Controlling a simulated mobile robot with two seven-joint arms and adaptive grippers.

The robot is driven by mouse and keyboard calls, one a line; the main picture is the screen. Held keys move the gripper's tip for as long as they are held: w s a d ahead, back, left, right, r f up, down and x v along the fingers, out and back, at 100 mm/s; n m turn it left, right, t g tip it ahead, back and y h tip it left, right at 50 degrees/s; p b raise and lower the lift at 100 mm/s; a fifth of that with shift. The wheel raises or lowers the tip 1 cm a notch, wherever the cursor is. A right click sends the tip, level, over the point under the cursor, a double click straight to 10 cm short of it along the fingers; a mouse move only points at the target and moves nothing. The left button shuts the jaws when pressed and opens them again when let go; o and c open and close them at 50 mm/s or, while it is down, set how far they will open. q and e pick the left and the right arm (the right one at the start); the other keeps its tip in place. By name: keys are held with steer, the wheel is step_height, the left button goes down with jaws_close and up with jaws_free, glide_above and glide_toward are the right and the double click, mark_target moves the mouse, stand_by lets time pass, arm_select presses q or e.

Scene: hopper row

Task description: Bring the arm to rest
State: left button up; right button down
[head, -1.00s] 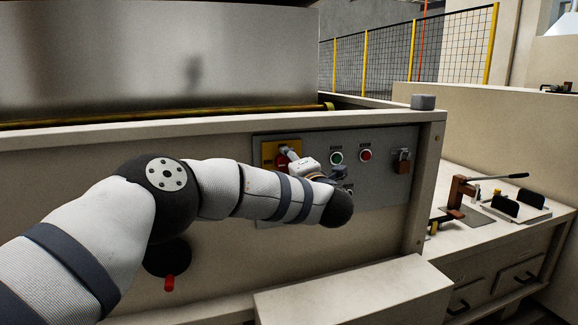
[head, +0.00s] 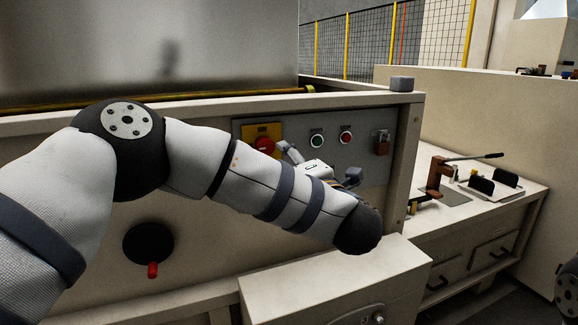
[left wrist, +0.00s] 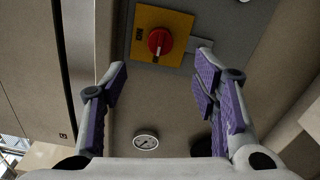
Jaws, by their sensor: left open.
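My left arm (head: 270,185) reaches in from the left across the front of the hopper cabinet. Its gripper (head: 318,164) is partly hidden behind the forearm. In the left wrist view the gripper (left wrist: 161,76) is open, its purple-padded fingers wide apart with nothing between them. The red rotary switch (left wrist: 159,41) on its yellow plate (left wrist: 178,22) lies beyond the fingertips, apart from them. In the head view the switch (head: 264,146) is just left of the gripper. My right gripper is not in view.
The grey panel (head: 362,128) also carries a green button (head: 317,141), a red button (head: 346,138) and a padlock-like part (head: 382,143). A beige box (head: 330,278) juts out in front. A bench (head: 480,220) with a lever clamp stands right.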

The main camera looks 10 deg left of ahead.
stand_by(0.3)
arm_select(q)
steer(key=s+d+f+m+h, duration=0.2)
steer(key=f+m+h, duration=0.3)
steer(key=f, duration=0.4)
steer(key=s+d+f+m+h, duration=0.1)
steer(key=f+m+h, duration=0.1)
steer(key=f+m, duration=0.5)
steer(key=s+a+f+m+g+h, duration=0.1)
steer(key=s+f+m+g+h, duration=0.15)
steer(key=s+f, duration=0.35)
steer(key=s+f+m+g+h, duration=0.15)
steer(key=s+f+m, duration=0.25)
steer(key=f, duration=0.5)
steer(key=s+a+f+m+g, duration=0.2)
steer(key=s+f+g, duration=0.15)
steer(key=s, duration=0.35)
steer(key=s+a+f+m+g, duration=0.2)
steer(key=s+f, duration=0.3)
steer(key=s, duration=0.2)
steer(key=s+a+m+g, duration=0.2)
steer(key=s+a+g, duration=0.1)
steer(key=s, duration=0.8)
steer(key=s+a+f+m+g+y, duration=0.1)
steer(key=s+a+g, duration=0.3)
steer(key=s, duration=0.6)
steer(key=shift+s+a+f+m, duration=0.2)
steer(key=shift+s+a+m, duration=0.15)
steer(key=shift+a+m, duration=0.25)
